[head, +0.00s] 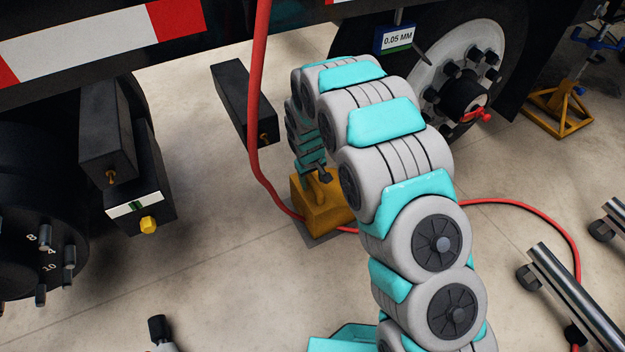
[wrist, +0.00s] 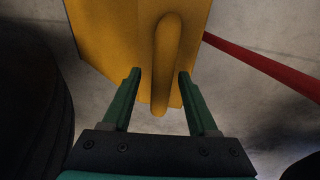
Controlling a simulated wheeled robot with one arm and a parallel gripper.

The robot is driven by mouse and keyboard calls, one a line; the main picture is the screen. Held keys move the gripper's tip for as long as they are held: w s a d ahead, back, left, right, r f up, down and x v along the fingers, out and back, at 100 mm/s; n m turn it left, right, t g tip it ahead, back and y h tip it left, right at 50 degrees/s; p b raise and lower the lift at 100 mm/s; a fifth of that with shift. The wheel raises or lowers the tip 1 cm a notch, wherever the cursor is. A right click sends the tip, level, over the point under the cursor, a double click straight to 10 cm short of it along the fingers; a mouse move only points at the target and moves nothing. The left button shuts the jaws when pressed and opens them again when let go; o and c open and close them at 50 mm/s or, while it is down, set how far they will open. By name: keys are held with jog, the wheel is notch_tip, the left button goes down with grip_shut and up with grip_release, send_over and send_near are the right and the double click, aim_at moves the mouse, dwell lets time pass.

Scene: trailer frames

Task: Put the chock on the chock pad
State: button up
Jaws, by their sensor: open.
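The yellow chock (head: 331,212) stands on the floor area beneath the trailer, in the middle of the head view. A flat dark grey patch, which looks like the chock pad (head: 313,239), shows at its lower front edge. The chock (wrist: 110,38) also fills the top of the wrist view, with its rounded handle (wrist: 163,65) pointing toward my gripper (wrist: 160,72). My gripper is open, one green finger on each side of the handle, with gaps visible on both sides. In the head view my arm partly hides the gripper (head: 322,174) above the chock.
A red hose (head: 257,120) hangs left of the chock and runs along the floor behind it; it also shows in the wrist view (wrist: 265,68). Wheel hubs (head: 470,85) stand right and left. A yellow jack stand (head: 558,110) is far right. Floor at front left is mostly clear.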

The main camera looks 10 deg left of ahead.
jog(key=shift+r, duration=0.1)
jog(key=r, duration=0.3)
jog(key=s+r, duration=0.1)
jog(key=r, duration=0.2)
jog(key=shift+s+a+r+p, duration=0.1)
jog(key=shift+a+r+p, duration=0.05)
jog(key=shift+p, duration=0.25)
jog(key=shift+s+r, duration=0.15)
jog(key=shift+r, duration=0.4)
jog(key=s+d+r+m+g, duration=0.2)
jog(key=s+d+r+m, duration=0.2)
jog(key=s+d+r, duration=1.25)
jog(key=s+d+r+m, duration=0.1)
jog(key=s+d, duration=0.1)
jog(key=s, duration=0.6)
jog(key=s+d+r+m+g, duration=0.1)
jog(key=s+d+r, duration=0.1)
jog(key=s, duration=0.5)
jog(key=s+d+r+m+g, duration=0.1)
jog(key=s+d, duration=0.1)
jog(key=s, duration=0.6)
jog(key=shift+s+d+r, duration=0.25)
jog(key=shift+s+d, duration=0.05)
jog(key=shift+d, duration=0.1)
